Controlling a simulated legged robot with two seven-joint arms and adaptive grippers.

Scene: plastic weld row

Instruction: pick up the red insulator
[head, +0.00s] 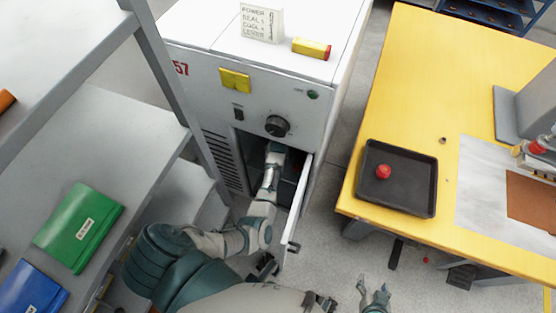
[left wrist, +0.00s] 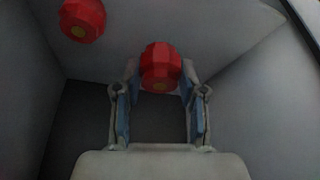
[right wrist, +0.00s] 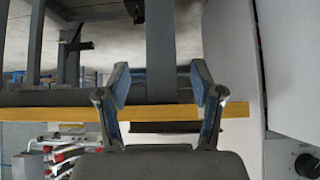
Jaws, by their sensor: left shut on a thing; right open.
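My left arm reaches into the open lower compartment of the white cabinet in the head view, and its fingers are hidden there. A second red insulator (left wrist: 82,18) is in the compartment, up and to the left, apart from the gripper. Another red insulator (head: 384,171) sits in the black tray (head: 410,208) on the yellow table. My right gripper (head: 374,298) is open and empty, low in front of the table.
The compartment's door (head: 297,212) stands open just right of my left forearm. A grey shelf (head: 110,125) with green and blue folders is on the left. A sign and a yellow-red block (head: 311,48) are on the cabinet top. Floor between cabinet and table is mostly clear.

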